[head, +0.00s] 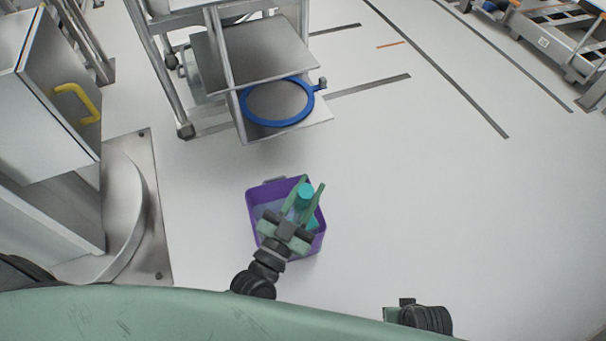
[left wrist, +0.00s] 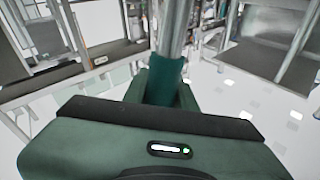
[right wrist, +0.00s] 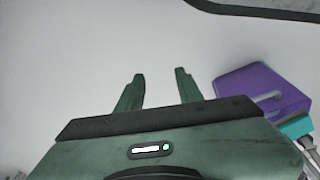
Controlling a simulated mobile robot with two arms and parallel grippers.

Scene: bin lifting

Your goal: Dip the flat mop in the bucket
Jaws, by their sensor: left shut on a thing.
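A purple bucket (head: 252,203) stands on the floor in the middle of the head view. My left gripper (head: 304,192) is above it, shut on the teal grip of the flat mop (head: 306,198). In the left wrist view the teal grip (left wrist: 164,82) sits between the fingers, with a silver pole beyond it. A teal piece shows low inside the bucket, mostly hidden by the gripper, so its contact with the bottom cannot be told. My right gripper (right wrist: 158,88) is open and empty over bare floor. The bucket (right wrist: 250,80) lies to its right in the right wrist view.
A metal cart (head: 310,105) with a blue ring (head: 246,112) on its lower shelf stands beyond the bucket. A grey cabinet with a yellow handle (head: 78,100) is at left. Floor to the right of the bucket is clear.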

